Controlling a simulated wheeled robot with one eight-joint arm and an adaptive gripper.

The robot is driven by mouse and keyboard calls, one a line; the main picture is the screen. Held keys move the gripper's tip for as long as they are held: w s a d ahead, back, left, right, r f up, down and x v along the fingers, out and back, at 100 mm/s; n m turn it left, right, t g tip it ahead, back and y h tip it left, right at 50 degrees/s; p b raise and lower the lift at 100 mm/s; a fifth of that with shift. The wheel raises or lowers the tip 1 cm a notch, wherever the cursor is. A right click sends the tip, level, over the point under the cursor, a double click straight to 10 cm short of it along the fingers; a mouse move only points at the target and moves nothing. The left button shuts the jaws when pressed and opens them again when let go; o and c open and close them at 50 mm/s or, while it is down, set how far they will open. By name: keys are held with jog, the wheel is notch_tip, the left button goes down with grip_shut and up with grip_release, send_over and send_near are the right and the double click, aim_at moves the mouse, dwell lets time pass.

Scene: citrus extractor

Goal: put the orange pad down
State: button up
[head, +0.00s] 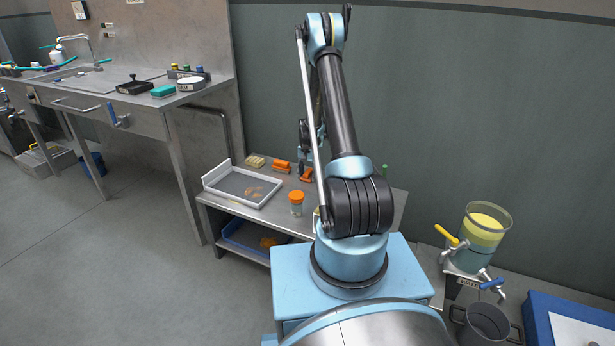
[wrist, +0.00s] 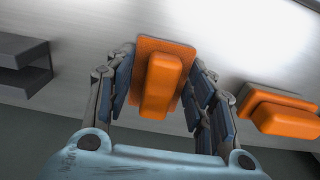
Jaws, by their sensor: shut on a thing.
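My gripper (head: 306,158) is over the low side table in the head view, partly hidden by my arm. In the wrist view its two fingers (wrist: 165,88) are shut on an orange pad (wrist: 163,84), a flat plate with a raised grip block. The held pad also shows under the gripper in the head view (head: 307,175). I cannot tell whether its underside touches the table. A second orange pad (wrist: 284,113) lies to the right in the wrist view. It is left of my gripper in the head view (head: 281,166).
A white-rimmed tray (head: 243,185) and an orange-lidded jar (head: 296,203) stand on the side table (head: 278,218). Pale yellow pieces (head: 255,161) lie at the back left. A dark grey holder (wrist: 22,66) shows at the left in the wrist view.

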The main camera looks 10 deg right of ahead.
jog(key=shift+s+d+f, duration=0.1)
jog(key=shift+s+f, duration=0.05)
jog(key=shift+f, duration=0.1)
jog(key=o, duration=1.3)
jog(key=shift+f, duration=0.35)
jog(key=shift+r, duration=0.15)
jog(key=shift+r, duration=0.1)
